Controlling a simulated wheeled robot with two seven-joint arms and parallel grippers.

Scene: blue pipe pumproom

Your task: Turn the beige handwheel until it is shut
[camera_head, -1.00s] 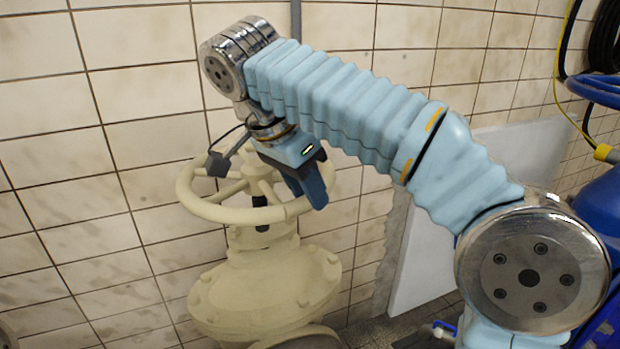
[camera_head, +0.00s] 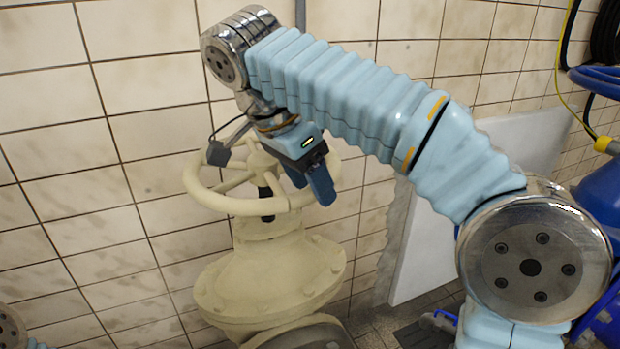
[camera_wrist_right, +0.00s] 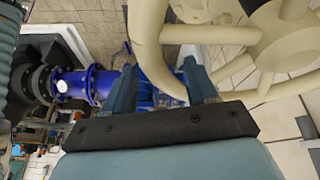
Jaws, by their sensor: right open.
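The beige handwheel (camera_head: 235,206) sits on top of a beige valve body (camera_head: 270,275), left of centre in the head view. My right gripper (camera_head: 310,182) reaches down at the wheel's right side, its dark blue fingers pointing down by the rim. In the right wrist view, the wheel's rim (camera_wrist_right: 148,45) and spokes fill the top right. The gripper (camera_wrist_right: 160,88) has its two fingers apart there, with the curved rim showing between them. I cannot tell whether either finger touches the rim. My left gripper is out of view.
A tiled wall (camera_head: 130,60) stands behind the valve. A pale panel (camera_head: 440,240) leans right of it. Blue equipment (camera_head: 600,210) and hoses stand at the far right. Blue flanged piping (camera_wrist_right: 75,85) shows in the wrist view.

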